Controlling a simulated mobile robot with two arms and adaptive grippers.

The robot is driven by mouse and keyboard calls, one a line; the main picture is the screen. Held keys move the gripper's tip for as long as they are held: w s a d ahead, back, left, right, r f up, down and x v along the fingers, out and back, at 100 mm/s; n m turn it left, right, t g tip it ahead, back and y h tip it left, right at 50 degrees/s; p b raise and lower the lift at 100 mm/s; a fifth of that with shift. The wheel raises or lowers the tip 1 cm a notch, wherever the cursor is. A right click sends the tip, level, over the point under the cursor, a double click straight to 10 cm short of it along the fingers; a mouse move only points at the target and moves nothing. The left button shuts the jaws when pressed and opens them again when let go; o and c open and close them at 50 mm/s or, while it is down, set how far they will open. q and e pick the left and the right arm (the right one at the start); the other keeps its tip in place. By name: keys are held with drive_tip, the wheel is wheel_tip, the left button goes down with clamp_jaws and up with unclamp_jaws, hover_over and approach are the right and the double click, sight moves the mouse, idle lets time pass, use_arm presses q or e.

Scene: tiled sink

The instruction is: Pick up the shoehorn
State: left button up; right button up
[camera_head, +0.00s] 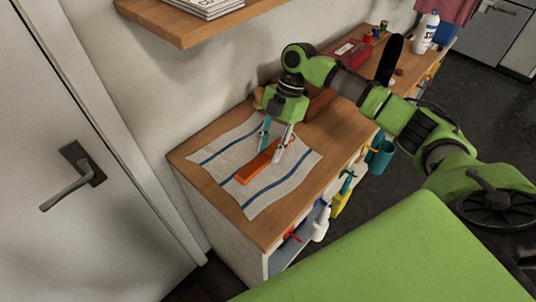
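A long, flat orange piece (257,167), which looks like the shoehorn, lies on a white cloth with blue stripes (223,156) on the wooden counter. My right gripper (273,149) points down over the far end of the orange piece. Its two fingers are apart, one on the far left side and one close to or in front of the orange piece. I cannot tell whether a finger touches it. Part of the far end is hidden behind the finger. My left gripper is not in view.
The wooden counter (262,231) holds a red box (354,53), a dark upright oval object (390,60) and a white bottle (425,33) further back. A wooden shelf (180,22) juts from the wall above. A door (75,150) is at left.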

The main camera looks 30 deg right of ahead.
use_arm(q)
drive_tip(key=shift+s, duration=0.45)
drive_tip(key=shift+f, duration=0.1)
use_arm(e)
drive_tip(key=shift+r, duration=0.1)
